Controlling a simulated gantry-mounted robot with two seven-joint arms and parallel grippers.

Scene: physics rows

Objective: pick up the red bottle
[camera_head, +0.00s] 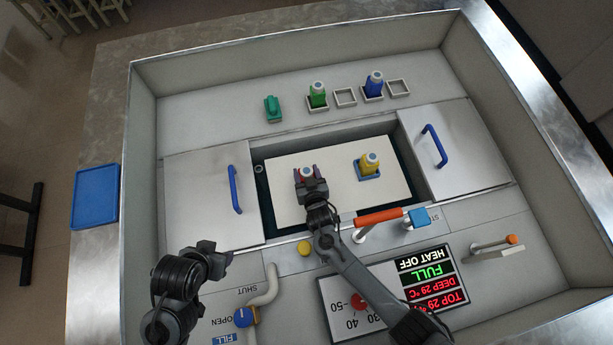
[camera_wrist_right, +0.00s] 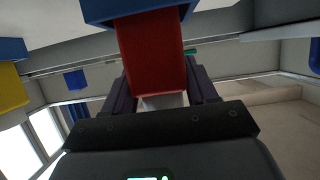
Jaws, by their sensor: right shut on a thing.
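The red bottle (camera_head: 307,171) is between the fingers of my right gripper (camera_head: 310,177), over the white panel in the middle opening. In the head view mostly its pale cap shows, and the gripper hides the rest. The right wrist view shows the red body (camera_wrist_right: 152,52) between the two dark fingers, with a blue block (camera_wrist_right: 105,10) at the end away from the cap. My right gripper is shut on the bottle. I cannot tell whether the bottle is clear of the panel. My left gripper (camera_head: 217,256) is at the lower left, away from it; its jaw state is unclear.
A yellow bottle (camera_head: 368,163) stands on a blue base right of my right gripper. Green (camera_head: 318,95) and blue (camera_head: 374,84) bottles stand at the back among square sockets. An orange handle (camera_head: 379,217) is close in front. A blue tray (camera_head: 95,197) lies outside, left.

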